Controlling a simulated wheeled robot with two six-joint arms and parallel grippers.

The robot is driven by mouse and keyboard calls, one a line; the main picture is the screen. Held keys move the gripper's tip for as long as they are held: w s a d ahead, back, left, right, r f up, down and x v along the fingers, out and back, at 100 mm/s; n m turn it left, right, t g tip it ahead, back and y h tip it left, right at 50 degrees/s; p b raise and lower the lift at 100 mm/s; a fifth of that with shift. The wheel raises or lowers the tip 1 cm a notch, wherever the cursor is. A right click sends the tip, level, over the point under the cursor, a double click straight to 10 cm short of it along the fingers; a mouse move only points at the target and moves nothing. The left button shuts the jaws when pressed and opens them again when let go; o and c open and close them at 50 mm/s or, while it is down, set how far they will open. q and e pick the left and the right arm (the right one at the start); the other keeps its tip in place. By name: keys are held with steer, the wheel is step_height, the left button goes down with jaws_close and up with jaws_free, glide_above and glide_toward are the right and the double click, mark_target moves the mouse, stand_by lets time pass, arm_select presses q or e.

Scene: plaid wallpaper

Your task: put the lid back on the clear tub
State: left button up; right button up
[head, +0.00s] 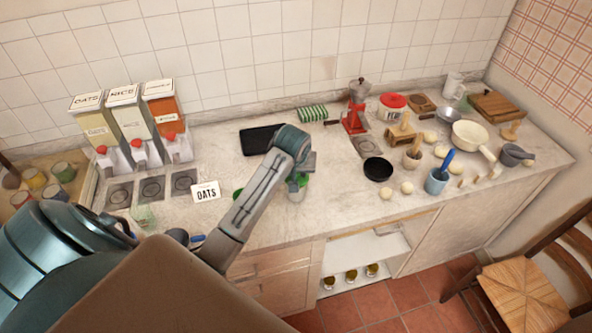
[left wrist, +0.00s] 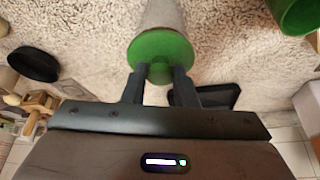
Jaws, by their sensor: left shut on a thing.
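My left gripper (head: 303,175) reaches over the worktop in the head view. It is shut on the knob of the round green lid (left wrist: 162,48), which shows between the fingertips (left wrist: 153,82) in the left wrist view. The lid also shows as a little green under the gripper in the head view (head: 303,181). The clear, greyish tub (left wrist: 162,14) is right behind the lid in the left wrist view, and just below it in the head view (head: 297,195). The lid covers the tub's mouth from the wrist camera, so I cannot tell whether they touch. My right gripper is not in view.
A green container (left wrist: 297,14) stands near the tub, partly behind my arm in the head view. A black tray (head: 258,140) lies behind the arm. A black bowl (head: 377,169) and a blue cup (head: 437,181) stand to the right.

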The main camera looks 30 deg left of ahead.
arm_select(q)
steer(key=shift+f, duration=0.15)
stand_by(0.6)
steer(key=o, duration=1.5)
steer(key=shift+r, duration=3.55)
